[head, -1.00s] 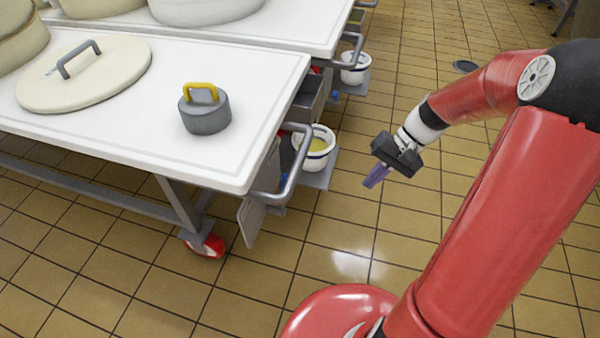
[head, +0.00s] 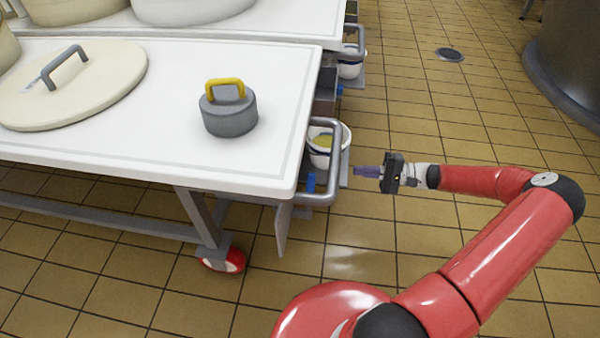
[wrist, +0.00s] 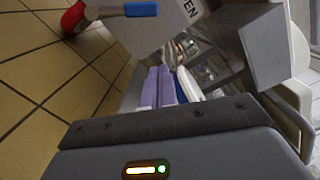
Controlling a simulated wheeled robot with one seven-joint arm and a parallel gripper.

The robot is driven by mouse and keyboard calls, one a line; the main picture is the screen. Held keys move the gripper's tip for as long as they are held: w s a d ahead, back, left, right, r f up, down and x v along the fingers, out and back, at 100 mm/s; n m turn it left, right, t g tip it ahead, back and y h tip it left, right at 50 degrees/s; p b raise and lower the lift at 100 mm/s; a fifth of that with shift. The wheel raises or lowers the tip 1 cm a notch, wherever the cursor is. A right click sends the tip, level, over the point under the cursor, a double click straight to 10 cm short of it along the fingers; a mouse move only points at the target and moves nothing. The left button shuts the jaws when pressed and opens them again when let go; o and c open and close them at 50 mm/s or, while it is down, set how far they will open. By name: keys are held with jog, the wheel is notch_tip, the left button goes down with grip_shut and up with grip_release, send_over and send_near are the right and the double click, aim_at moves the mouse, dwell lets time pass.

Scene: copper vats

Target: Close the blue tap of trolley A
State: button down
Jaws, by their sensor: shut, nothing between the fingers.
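My gripper (head: 357,170) is shut and empty, with purple fingers pointing left toward the end of the near trolley (head: 160,158). It is to the right of the trolley's grey rail and the white bucket (head: 343,140). A small blue part, apparently the tap (head: 311,182), shows below the tabletop beside the rail, apart from my fingers. In the wrist view, the fingers (wrist: 159,72) point up the picture, and a blue piece (wrist: 141,9) on a bar lies beyond them. The tap's body is mostly hidden. I cannot read which trolley is A.
A hanging plate (wrist: 178,20) with the letters "EN" is beside the blue piece. A red wheel (head: 222,262) is under the trolley. A farther trolley has another bucket (head: 349,68) and a blue part (head: 340,89).

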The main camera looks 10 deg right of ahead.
jog(key=shift+w+a, duration=0.1)
dwell(0.3)
jog(key=a+r+b, duration=0.1)
jog(key=a, duration=1)
jog(key=shift+s+a+r, duration=0.25)
jog(key=shift+s+r, duration=0.05)
jog(key=shift+r, duration=0.05)
jog(key=shift+r, duration=0.1)
